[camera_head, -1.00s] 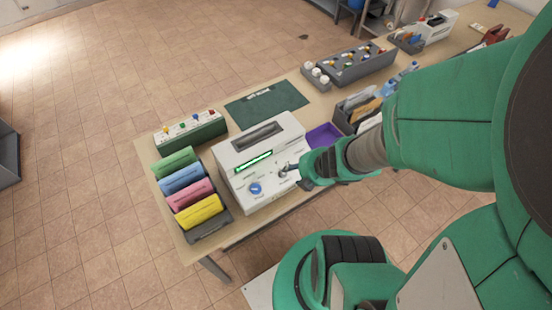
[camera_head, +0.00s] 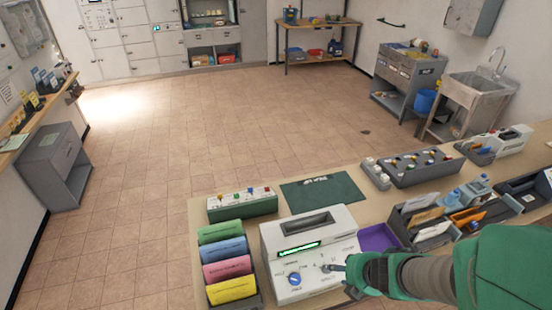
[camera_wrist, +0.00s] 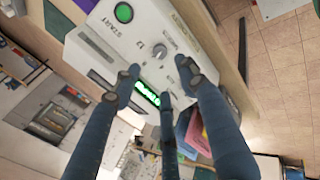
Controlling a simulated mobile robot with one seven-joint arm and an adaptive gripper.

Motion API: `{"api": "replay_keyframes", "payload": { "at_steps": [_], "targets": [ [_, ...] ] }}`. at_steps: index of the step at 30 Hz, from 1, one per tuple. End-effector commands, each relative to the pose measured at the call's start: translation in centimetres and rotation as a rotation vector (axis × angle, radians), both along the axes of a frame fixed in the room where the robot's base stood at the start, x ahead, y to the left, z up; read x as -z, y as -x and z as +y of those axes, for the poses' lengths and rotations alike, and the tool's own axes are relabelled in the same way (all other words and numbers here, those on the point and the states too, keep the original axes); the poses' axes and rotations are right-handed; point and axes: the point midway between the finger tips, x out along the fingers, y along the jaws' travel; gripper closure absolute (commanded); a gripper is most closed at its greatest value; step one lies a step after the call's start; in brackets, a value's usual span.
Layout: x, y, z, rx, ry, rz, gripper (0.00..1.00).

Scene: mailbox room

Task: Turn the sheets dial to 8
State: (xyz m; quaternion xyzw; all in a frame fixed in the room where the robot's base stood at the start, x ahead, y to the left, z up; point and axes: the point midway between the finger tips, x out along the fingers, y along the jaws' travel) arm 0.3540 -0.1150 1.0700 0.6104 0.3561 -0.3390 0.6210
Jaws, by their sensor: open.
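The white machine (camera_head: 345,238) stands on the table with a lit green display (camera_head: 299,250). A grey dial (camera_head: 325,268) sits on its right front part, and a blue dial (camera_head: 295,279) sits to the left. In the wrist view, a grey dial (camera_wrist: 158,51) lies beside the lettering, which appears to read SHEETS, with a 12 near it. My gripper (camera_head: 343,270) is at the grey dial, coming from the right. In the wrist view, my open gripper (camera_wrist: 161,70) has fingertips on either side of this dial; contact is unclear. The dial's setting is too small to read.
A green START button (camera_wrist: 123,12) is on the machine.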

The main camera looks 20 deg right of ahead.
Motion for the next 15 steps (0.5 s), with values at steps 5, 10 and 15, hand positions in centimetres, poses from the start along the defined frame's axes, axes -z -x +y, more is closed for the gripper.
{"api": "replay_keyframes", "payload": {
  "at_steps": [5,10,15],
  "targets": [
    [2.0,-1.0,0.1,-0.001,-0.001,0.000,0.57],
    [4.2,-2.2,0.1,-0.001,-0.002,0.000,0.57],
    [6.3,-3.6,0.1,-0.001,0.000,0.000,0.57]
  ]
}}
